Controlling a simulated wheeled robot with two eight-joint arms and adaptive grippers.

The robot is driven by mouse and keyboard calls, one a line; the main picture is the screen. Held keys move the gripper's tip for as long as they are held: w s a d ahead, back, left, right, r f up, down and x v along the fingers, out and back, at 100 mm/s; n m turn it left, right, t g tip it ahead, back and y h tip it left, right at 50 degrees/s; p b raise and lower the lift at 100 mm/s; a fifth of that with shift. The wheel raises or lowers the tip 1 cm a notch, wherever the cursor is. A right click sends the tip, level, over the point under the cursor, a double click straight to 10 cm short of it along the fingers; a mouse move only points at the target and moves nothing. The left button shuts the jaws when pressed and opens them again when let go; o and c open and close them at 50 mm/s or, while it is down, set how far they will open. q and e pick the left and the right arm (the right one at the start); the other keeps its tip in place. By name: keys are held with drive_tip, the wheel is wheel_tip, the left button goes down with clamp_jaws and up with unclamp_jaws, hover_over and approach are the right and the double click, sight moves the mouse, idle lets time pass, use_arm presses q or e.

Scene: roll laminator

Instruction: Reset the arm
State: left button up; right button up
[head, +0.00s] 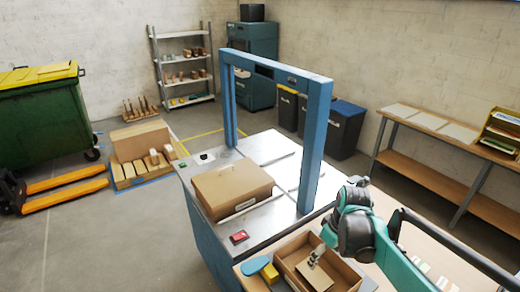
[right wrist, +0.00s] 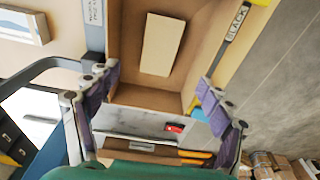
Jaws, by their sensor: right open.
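My right arm (head: 395,255), teal and dark grey, comes in from the lower right of the head view. Its gripper (head: 316,255) is small there and sits over an open cardboard box (head: 346,272). In the right wrist view the gripper (right wrist: 157,84) has its two purple-padded fingers spread wide apart with nothing between them. Beyond the fingers, the open box (right wrist: 118,40) holds a flat tan card (right wrist: 163,45). The card also shows in the head view (head: 316,276). My left gripper is in neither view.
A blue frame (head: 313,145) stands over the metal-topped machine, with a closed carton (head: 233,189) on it. A red control (head: 239,237) is near its front edge. A blue paddle-shaped item (head: 256,265) and a yellow block (head: 270,273) lie left of the open box. A wooden bench (head: 435,180) is at right.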

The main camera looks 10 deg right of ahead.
drive_tip(key=s+a+m+t+b, duration=0.3)
drive_tip(key=s+a+m+t, duration=0.1)
drive_tip(key=s+a, duration=0.5)
drive_tip(key=shift+a+f+t+h, duration=0.45)
drive_tip(key=shift+a+t, duration=0.35)
drive_tip(key=shift+a, duration=0.4)
